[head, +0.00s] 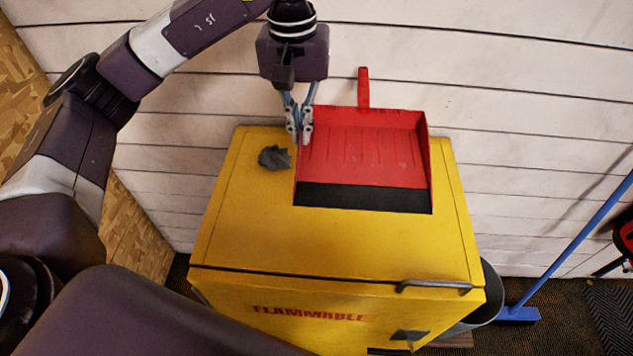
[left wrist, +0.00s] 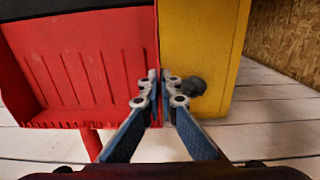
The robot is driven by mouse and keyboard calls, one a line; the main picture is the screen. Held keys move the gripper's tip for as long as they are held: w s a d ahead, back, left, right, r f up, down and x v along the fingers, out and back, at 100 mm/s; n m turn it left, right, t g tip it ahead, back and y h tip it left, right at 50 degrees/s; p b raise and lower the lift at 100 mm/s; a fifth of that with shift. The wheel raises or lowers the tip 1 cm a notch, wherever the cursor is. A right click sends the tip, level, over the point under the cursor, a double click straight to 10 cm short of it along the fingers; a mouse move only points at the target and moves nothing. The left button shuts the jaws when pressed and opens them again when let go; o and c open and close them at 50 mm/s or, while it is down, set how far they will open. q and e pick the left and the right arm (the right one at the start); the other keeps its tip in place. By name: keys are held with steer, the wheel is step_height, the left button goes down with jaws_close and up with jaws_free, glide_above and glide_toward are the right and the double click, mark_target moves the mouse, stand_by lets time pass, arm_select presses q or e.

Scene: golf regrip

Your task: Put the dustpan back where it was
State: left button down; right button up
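The red dustpan (head: 365,150) with a black front lip lies on top of the yellow cabinet (head: 400,240), its handle (head: 363,88) pointing back to the wall. My left gripper (head: 300,138) points down at the dustpan's left side wall. In the left wrist view the fingertips (left wrist: 160,85) are close together, one on each side of the thin red wall of the dustpan (left wrist: 70,70). The gripper looks shut on that wall. Whether the dustpan is slightly lifted off the cabinet top I cannot tell. My right gripper is not in view.
A dark grey crumpled lump (head: 274,158) lies on the cabinet top, just left of the dustpan; it also shows in the left wrist view (left wrist: 193,86). A white plank wall (head: 540,100) stands behind. A blue broom (head: 570,245) and a grey bin (head: 488,295) stand at right.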

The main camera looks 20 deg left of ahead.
arm_select(q)
step_height(320, 180, down, 7)
steer(key=shift+a+f+p, duration=0.1)
steer(key=shift+f+p, duration=0.05)
steer(key=shift+p, duration=0.7)
step_height(320, 180, down, 4)
steer(key=shift+f+p, duration=0.15)
steer(key=shift+p, duration=0.3)
steer(key=shift+f, duration=0.5)
step_height(320, 180, down, 4)
steer(key=shift+r+p, duration=0.1)
steer(key=shift+p, duration=0.55)
steer(key=c, duration=2.2)
jaws_free()
steer(key=shift+o, duration=0.2)
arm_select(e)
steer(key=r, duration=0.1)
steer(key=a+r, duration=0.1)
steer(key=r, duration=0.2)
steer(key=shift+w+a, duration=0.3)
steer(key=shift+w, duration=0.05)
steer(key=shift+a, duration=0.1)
